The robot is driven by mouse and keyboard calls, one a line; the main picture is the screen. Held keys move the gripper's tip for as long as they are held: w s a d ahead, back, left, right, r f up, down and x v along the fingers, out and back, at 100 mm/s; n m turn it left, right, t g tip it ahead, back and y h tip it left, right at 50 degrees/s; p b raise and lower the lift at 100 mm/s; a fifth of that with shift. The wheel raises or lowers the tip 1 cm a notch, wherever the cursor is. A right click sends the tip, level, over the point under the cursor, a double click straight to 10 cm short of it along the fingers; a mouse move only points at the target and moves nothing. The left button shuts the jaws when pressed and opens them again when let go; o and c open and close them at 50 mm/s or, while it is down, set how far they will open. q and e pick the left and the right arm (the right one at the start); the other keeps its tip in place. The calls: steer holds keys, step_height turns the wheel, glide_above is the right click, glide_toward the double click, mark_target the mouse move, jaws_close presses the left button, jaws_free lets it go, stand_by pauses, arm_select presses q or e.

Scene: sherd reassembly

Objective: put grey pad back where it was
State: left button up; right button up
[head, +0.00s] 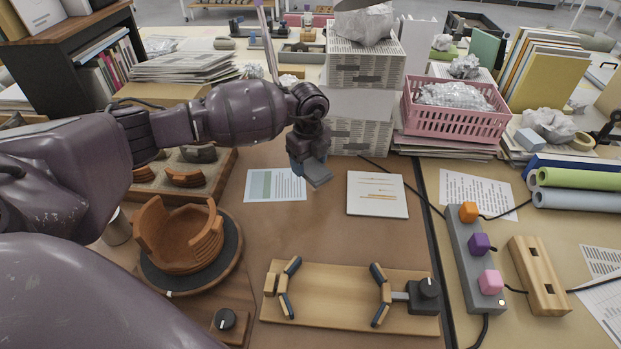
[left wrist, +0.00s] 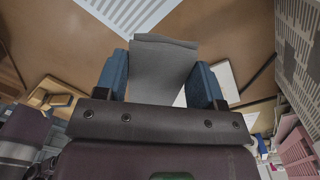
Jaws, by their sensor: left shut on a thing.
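My left gripper (head: 308,160) hangs over the brown table near the middle of the head view, pointing down. It is shut on the grey pad (left wrist: 160,68), a flat dark-grey piece held between the two blue fingers in the left wrist view. The pad sticks out past the fingertips; in the head view its lower end (head: 318,178) shows above bare table, between a printed sheet and a white card. The pad's original place cannot be told from these frames. My right gripper is not in view.
A printed sheet (head: 275,186) and a white card with thin sticks (head: 377,194) lie nearby. A partly built orange pot (head: 180,238) stands on a turntable at left. A wooden clamp board (head: 340,295) lies in front. Stacked boxes (head: 365,65) stand behind.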

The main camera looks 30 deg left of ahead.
mark_target(309, 187)
arm_select(q)
steer(key=shift+f, duration=0.45)
step_height(309, 187, down, 5)
steer(key=shift+b, duration=0.7)
steer(key=shift+r, duration=0.1)
steer(key=o, duration=0.9)
